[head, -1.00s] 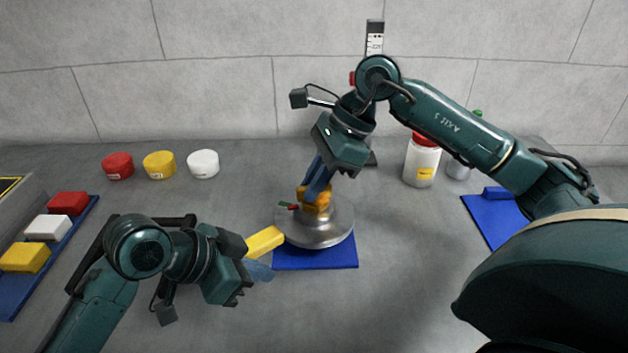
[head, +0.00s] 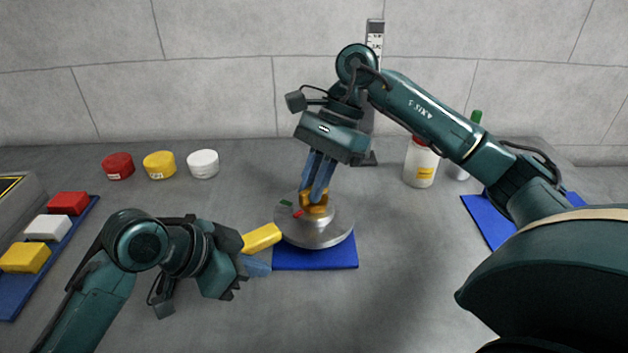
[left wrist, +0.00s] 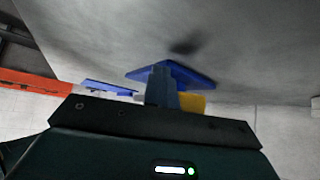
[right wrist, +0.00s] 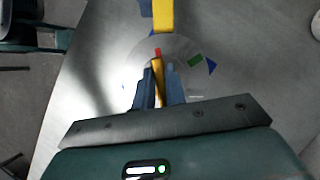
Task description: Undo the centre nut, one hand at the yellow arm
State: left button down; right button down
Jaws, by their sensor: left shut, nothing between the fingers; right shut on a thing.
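The grey metal hub disc (head: 335,232) stands on a blue mat (head: 315,258). The orange centre nut (head: 313,204) is at its top, with a red mark (head: 298,213) beside it and a green mark (head: 286,203) on the disc. My right gripper (head: 316,192) is shut on the nut from above; the right wrist view shows the nut (right wrist: 157,82) between the fingers. The yellow arm (head: 262,238) sticks out left from the disc. My left gripper (head: 258,267) is shut and empty beside the yellow arm, on its near side. I cannot tell whether they touch.
Red, yellow and white round pots (head: 159,165) stand at the back left. A blue tray (head: 60,250) holds coloured blocks on the left. A white bottle with a red cap (head: 421,163) and another blue mat (head: 487,222) are on the right. A dark upright post (head: 375,100) stands behind the hub.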

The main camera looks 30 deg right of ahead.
pick_arm(q)
jog(key=shift+w, duration=0.95)
jog(key=shift+w, duration=0.1)
jog(key=shift+w+d, duration=0.15)
jog(key=shift+w, duration=1.2)
jog(key=shift+w+d, duration=0.25)
jog(key=shift+w, duration=0.45)
jog(key=shift+w+d, duration=0.25)
jog(key=shift+w, duration=0.45)
jog(key=shift+w+d, duration=0.1)
